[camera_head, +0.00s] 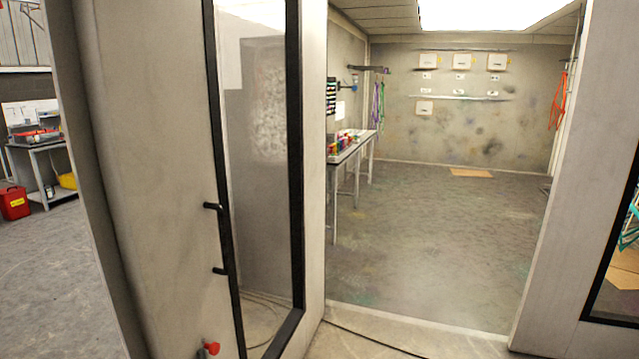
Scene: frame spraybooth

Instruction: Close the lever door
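A pale door (160,150) stands open on the left, angled toward me. It has a tall black-framed window (262,120). A black bar with two short projections (215,207) runs along the window's left side. A small grey and red fitting (208,348), possibly the lever, shows low on the door, cut off by the bottom edge of the picture. The doorway to the right of the door is open, and the booth floor (430,240) shows through it. My gripper is not in view.
Inside the booth, a narrow table (352,146) with colored containers stands along the left wall. A dark cable (370,340) crosses the floor at the threshold. A pale wall (575,190) bounds the doorway on the right. At far left are a workbench (35,143) and red can (14,203).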

